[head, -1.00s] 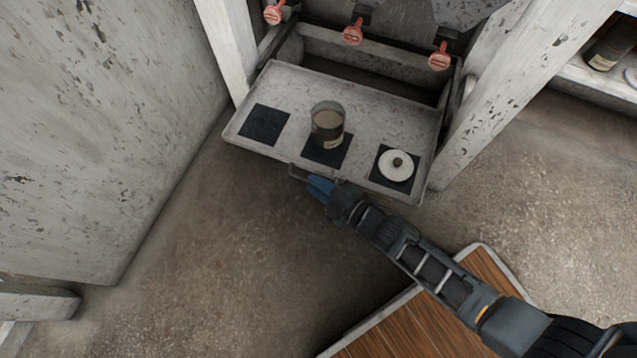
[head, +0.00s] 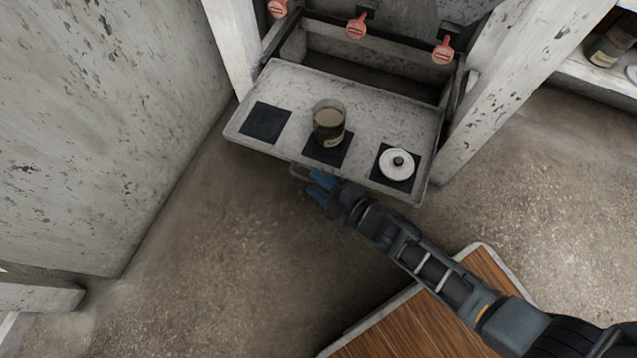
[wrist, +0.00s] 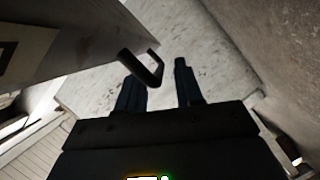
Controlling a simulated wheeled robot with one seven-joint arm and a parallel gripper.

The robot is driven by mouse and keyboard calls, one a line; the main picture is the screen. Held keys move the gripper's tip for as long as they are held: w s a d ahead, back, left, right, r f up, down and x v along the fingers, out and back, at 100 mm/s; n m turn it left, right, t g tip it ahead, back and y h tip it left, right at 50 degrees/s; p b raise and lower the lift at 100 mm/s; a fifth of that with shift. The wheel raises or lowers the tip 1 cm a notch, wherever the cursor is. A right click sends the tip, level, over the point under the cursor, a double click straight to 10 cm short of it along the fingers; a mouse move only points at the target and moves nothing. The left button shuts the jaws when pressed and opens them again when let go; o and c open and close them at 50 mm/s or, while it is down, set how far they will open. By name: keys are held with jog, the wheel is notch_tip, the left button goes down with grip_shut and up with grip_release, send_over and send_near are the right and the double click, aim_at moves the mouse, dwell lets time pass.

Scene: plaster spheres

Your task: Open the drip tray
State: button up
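The drip tray (head: 365,111) is a speckled white drawer pulled out from its bay at the top of the head view. Its handle (head: 298,172) is a thin bar on the front edge; in the wrist view the dark handle (wrist: 147,68) sticks out just beyond the left finger. My gripper (head: 314,186) is at the tray's front, beside the handle. I cannot tell if the left finger touches the handle.
On the tray are a jar (head: 329,124) and a white lid (head: 397,164) on dark square pads. Red-tipped taps (head: 356,27) hang above the bay. A white post (head: 520,85) stands right of the tray, a wall (head: 100,130) left.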

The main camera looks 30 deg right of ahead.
jog(key=p+v, duration=0.2)
jog(key=v, duration=0.5)
jog(key=shift+s, duration=0.4)
jog(key=shift+d, duration=0.15)
jog(key=s+d+r+m+h, duration=0.25)
jog(key=s+r+m, duration=0.35)
jog(key=s+r, duration=0.6)
jog(key=s+r+m+h, duration=0.1)
jog(key=s+r+m, duration=0.35)
jog(key=r, duration=0.65)
jog(key=s+r+m+h, duration=0.1)
jog(key=s+r+m, duration=0.35)
jog(key=r, duration=0.65)
notch_tip(320, 180, up, 28)
jog(key=p, duration=2.9)
jog(key=shift+w+a, duration=0.3)
jog(key=shift+a, duration=0.1)
